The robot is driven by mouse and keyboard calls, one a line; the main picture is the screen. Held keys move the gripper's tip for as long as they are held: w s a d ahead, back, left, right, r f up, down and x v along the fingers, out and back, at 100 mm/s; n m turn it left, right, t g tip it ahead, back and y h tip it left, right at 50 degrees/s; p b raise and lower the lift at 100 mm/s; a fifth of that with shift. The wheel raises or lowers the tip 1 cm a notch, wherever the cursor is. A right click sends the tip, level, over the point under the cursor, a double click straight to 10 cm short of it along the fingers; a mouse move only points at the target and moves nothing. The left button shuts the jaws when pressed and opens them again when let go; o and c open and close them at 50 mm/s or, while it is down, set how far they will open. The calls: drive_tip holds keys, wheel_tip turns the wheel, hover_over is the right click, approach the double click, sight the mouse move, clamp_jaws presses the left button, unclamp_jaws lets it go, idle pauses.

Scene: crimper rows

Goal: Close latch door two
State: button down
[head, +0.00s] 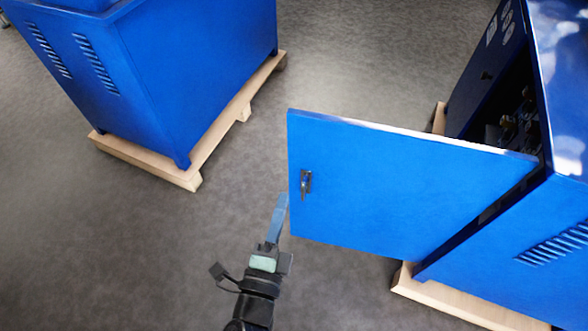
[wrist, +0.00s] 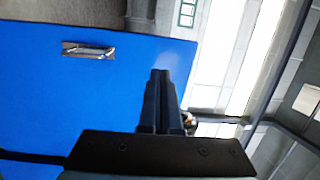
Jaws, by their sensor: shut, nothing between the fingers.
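A blue latch door (head: 390,190) stands wide open, swung out from the blue machine cabinet (head: 480,255) on the right. A small metal latch (head: 305,183) sits near the door's free left edge. My gripper (head: 279,205) is shut and empty, low beside that free edge; I cannot tell whether it touches the door. In the wrist view my gripper (wrist: 161,75) points along the blue door panel (wrist: 60,100), close to its edge. The latch (wrist: 88,50) shows at the upper left there. No number on the door can be read.
The right cabinet stands on a wooden pallet (head: 455,300), with dark machine parts (head: 515,125) inside its opening. A second blue cabinet (head: 190,70) on a wooden pallet (head: 165,170) stands at the upper left. The grey floor (head: 150,250) between them is clear.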

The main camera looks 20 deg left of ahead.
sight(300, 155)
wheel_tip(300, 155, down, 4)
drive_tip(key=s, duration=0.2)
drive_tip(key=shift+m+g, duration=0.3)
drive_tip(key=shift+m, duration=0.1)
drive_tip(key=w, duration=0.4)
drive_tip(key=w+a, duration=0.1)
drive_tip(key=w, duration=0.9)
drive_tip(key=shift+a+r, duration=0.2)
drive_tip(key=shift+a, duration=0.05)
